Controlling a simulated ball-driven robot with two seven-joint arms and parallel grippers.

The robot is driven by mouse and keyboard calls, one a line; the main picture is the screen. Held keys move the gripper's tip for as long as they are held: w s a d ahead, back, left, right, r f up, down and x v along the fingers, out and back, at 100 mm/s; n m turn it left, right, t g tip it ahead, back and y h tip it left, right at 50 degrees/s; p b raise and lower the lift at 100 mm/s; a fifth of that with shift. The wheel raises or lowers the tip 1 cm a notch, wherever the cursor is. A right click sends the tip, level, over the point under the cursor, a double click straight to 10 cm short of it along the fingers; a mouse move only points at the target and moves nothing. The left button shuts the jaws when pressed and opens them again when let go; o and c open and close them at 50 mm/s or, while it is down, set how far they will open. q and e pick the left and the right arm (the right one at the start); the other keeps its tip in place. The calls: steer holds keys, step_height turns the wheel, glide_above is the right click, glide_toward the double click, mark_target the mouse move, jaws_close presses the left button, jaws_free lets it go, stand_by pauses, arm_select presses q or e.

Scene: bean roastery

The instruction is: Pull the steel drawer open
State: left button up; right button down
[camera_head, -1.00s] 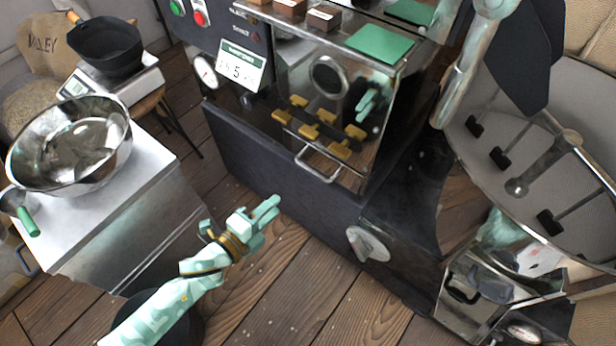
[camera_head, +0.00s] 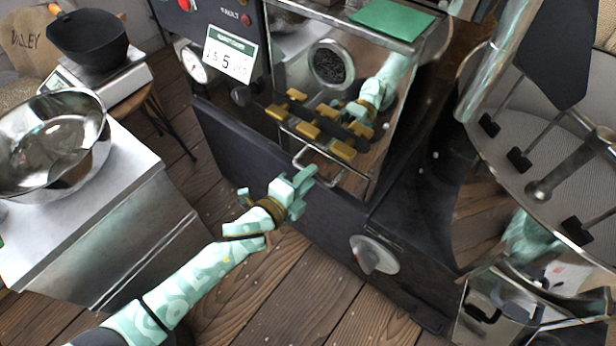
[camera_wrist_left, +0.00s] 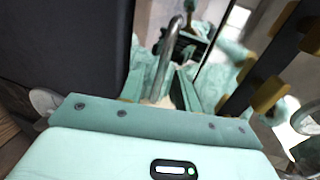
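The steel drawer (camera_head: 352,182) has a mirror-like front low in the dark machine and looks closed. Its bar handle (camera_head: 300,160) sticks out from the front. My left gripper (camera_head: 312,188) is at this handle, its fingers open. In the left wrist view the handle (camera_wrist_left: 170,55) runs down toward the space between the fingers of my left gripper (camera_wrist_left: 168,88). I cannot tell whether they touch it. My right gripper is not in view; mint shapes at the right look like reflections in steel.
Several brass-coloured blocks (camera_head: 307,130) sit on a dark bar above the handle. A steel cabinet (camera_head: 130,225) with a metal bowl (camera_head: 45,150) stands at left. Wooden floor is clear below.

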arm_select(q)
steer(key=shift+w+d, duration=0.2)
steer(key=shift+w, duration=0.1)
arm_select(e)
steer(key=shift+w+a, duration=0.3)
arm_select(q)
jaws_close()
steer(key=shift+s+a, duration=0.1)
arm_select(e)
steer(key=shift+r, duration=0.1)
